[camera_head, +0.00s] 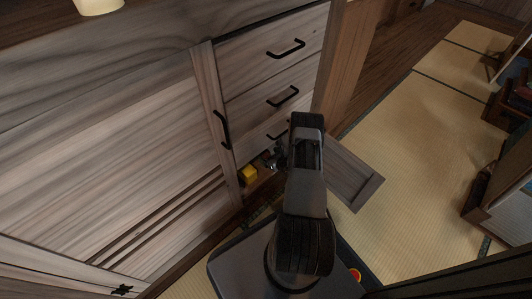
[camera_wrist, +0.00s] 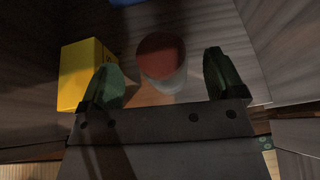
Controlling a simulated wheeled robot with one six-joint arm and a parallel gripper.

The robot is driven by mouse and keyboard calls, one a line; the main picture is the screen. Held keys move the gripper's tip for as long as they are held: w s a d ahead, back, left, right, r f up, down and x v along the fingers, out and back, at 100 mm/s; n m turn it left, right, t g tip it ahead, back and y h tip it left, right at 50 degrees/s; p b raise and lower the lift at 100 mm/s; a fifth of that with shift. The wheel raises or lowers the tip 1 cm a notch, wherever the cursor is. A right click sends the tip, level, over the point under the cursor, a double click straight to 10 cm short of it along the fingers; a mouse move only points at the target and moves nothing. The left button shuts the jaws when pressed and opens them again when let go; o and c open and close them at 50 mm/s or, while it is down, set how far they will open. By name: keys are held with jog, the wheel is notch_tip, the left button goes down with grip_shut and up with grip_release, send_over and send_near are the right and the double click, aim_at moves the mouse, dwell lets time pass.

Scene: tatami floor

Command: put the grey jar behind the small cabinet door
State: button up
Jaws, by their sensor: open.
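The grey jar (camera_wrist: 163,62), with a reddish-brown top, stands upright on the floor of the small cabinet compartment in the wrist view. The small cabinet door (camera_head: 354,176) hangs wide open to the right of my arm in the head view. My gripper (camera_head: 273,160) is at the low compartment opening, below the drawers. Its two dark green fingers are apart, with the jar between and just beyond them. I cannot tell whether either finger touches it. In the head view my arm and gripper hide the jar.
A yellow box (camera_wrist: 84,75) stands close left of the left finger; it also shows in the head view (camera_head: 249,174). A blue thing (camera_wrist: 126,2) is partly seen deeper inside. Drawers with black handles (camera_head: 283,97) are above. Open tatami (camera_head: 420,125) lies to the right.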

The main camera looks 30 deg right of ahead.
jog(key=p+v, duration=0.2)
jog(key=v, duration=0.6)
jog(key=shift+s+p, duration=0.2)
jog(key=shift+p, duration=0.1)
jog(key=shift+r, duration=0.1)
